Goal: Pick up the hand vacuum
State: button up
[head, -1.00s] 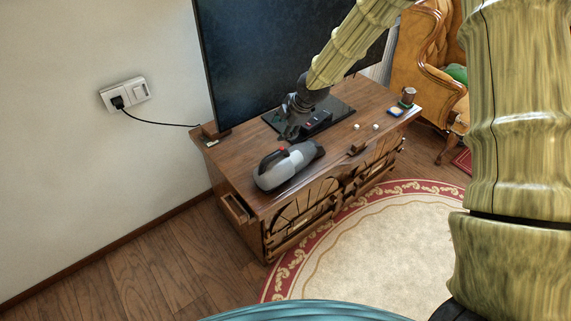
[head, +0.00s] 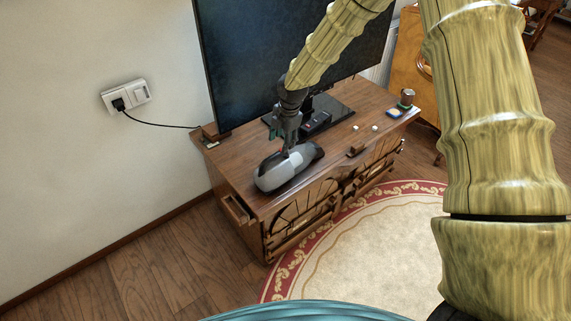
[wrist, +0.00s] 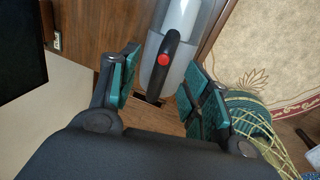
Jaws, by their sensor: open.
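The hand vacuum (head: 285,170) is grey and white with a dark handle. It lies on the left part of the wooden TV cabinet. In the wrist view the vacuum (wrist: 184,52) shows its black handle with a red button, beyond and between my fingertips. My gripper (head: 287,148) is at the vacuum's handle in the head view and hides part of it. In the wrist view my gripper (wrist: 155,92) is open, with a teal-padded finger on each side. Nothing is held. I cannot tell whether a finger touches the vacuum.
The wooden cabinet (head: 230,175) has an open small drawer (head: 236,208) at its left end. A large TV (head: 240,60) stands close behind. Small white cubes (head: 356,127), a brown block (head: 356,150), a sponge (head: 394,112) and a can (head: 407,97) are to the right.

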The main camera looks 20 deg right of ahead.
aim_at(279, 152)
jog(key=shift+w+a+f+p, duration=0.1)
jog(key=shift+a+f+p, duration=0.1)
jog(key=shift+f, duration=0.7)
jog(key=shift+w+a+f+p, duration=0.1)
jog(key=shift+f+p, duration=0.15)
jog(key=shift+f, duration=0.7)
jog(key=shift+a+f+p, duration=0.1)
jog(key=shift+f+p, duration=0.1)
jog(key=shift+f, duration=0.7)
grip_shut()
jog(key=shift+w+r, duration=0.1)
